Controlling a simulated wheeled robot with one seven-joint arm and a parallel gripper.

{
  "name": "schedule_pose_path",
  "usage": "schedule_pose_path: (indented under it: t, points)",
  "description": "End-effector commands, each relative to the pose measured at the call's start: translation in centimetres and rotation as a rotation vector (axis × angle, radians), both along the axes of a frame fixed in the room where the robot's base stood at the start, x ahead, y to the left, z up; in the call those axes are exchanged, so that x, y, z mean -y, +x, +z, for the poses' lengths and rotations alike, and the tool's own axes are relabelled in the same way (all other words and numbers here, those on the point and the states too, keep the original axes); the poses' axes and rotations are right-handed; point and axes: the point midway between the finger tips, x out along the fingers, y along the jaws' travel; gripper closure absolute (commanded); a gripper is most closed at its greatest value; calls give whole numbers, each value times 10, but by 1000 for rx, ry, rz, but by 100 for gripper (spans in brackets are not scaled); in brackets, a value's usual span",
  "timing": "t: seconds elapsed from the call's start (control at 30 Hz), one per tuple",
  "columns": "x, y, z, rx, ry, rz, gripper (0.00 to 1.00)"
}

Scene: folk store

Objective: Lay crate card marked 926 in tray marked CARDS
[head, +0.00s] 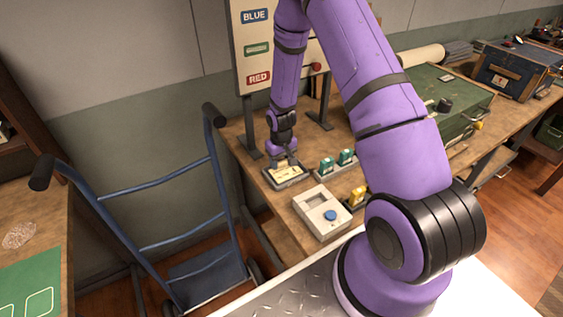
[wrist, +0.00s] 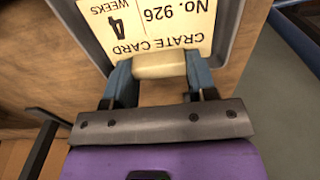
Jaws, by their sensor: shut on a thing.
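The crate card (wrist: 150,22) is cream with dark print reading "CRATE CARD No. 926, 4 WEEKS", upside down in the wrist view. My gripper (wrist: 160,68) is shut on the card's thick pale edge, one blue-grey finger on each side. The card is over a grey-rimmed tray (wrist: 233,45); I cannot tell whether it touches the tray floor. In the head view my gripper (head: 285,165) is low over the same dark tray (head: 300,178), with the pale card (head: 286,173) under it. No CARDS marking is readable in either view.
A grey box with a blue button (head: 322,212) stands right of the tray. Small green and yellow items (head: 327,165) stand nearby. A signboard (head: 258,50) rises behind, and a green case (head: 445,105) sits further right. A blue hand truck (head: 165,215) stands left of the bench.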

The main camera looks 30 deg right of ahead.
Motion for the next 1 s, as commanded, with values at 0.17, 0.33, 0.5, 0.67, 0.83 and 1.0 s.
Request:
schedule_pose_path:
  t: [0.17, 0.33, 0.5, 0.67, 0.83, 1.0]
  points:
    - [-1, -6, -12, -16, 2, -1, 70]
    - [-1, -6, -16, -17, 2, -1, 70]
    - [-1, -7, -17, -18, 2, -1, 29]
    - [-1, -7, -14, -18, 2, -1, 29]
    - [0, -7, 3, -17, 2, -1, 28]
    - [0, -5, 35, -12, 2, -1, 22]
